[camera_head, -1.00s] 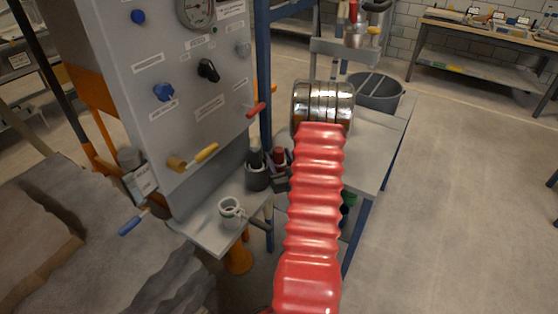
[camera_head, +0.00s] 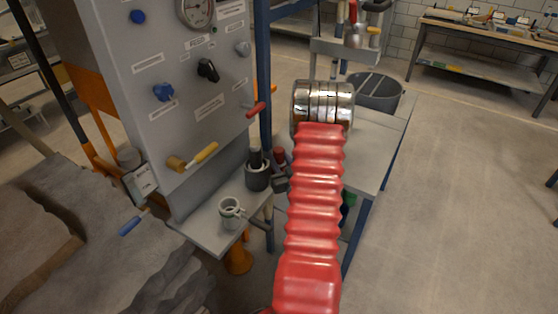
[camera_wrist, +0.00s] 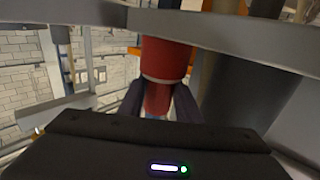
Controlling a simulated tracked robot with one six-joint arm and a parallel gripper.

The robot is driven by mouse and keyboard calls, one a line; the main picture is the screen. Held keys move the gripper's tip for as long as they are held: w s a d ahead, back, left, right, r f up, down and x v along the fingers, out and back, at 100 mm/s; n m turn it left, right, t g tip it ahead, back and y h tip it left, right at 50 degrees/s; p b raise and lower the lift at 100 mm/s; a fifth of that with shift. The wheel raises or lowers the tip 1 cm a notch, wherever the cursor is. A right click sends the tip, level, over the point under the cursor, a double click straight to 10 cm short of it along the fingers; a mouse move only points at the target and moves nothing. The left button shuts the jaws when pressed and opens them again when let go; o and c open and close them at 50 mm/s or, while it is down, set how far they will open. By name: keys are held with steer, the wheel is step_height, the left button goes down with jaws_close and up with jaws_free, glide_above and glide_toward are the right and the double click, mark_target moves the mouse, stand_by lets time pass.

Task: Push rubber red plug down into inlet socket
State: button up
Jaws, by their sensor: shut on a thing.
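The red plug (camera_wrist: 165,60) is upright between the two dark fingers of my gripper (camera_wrist: 160,104) in the wrist view. The fingers are shut on its narrower lower part, below a pale ring. In the head view the plug (camera_head: 280,155) shows as a small red piece, with my dark gripper (camera_head: 281,183) around it. My red bellows-covered arm hides part of both. The inlet socket cannot be made out clearly in either view, so I cannot tell whether the plug touches it.
A dark cup (camera_head: 257,178) and a mug (camera_head: 230,212) stand on the grey shelf (camera_head: 205,229) left of my gripper. The grey panel (camera_head: 180,125) with knobs and levers rises behind the shelf. A grey table (camera_head: 372,155) stands right of my arm.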

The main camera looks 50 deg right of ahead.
steer(key=c, duration=0.4)
steer(key=shift+r, duration=0.2)
steer(key=shift+r, duration=4.85)
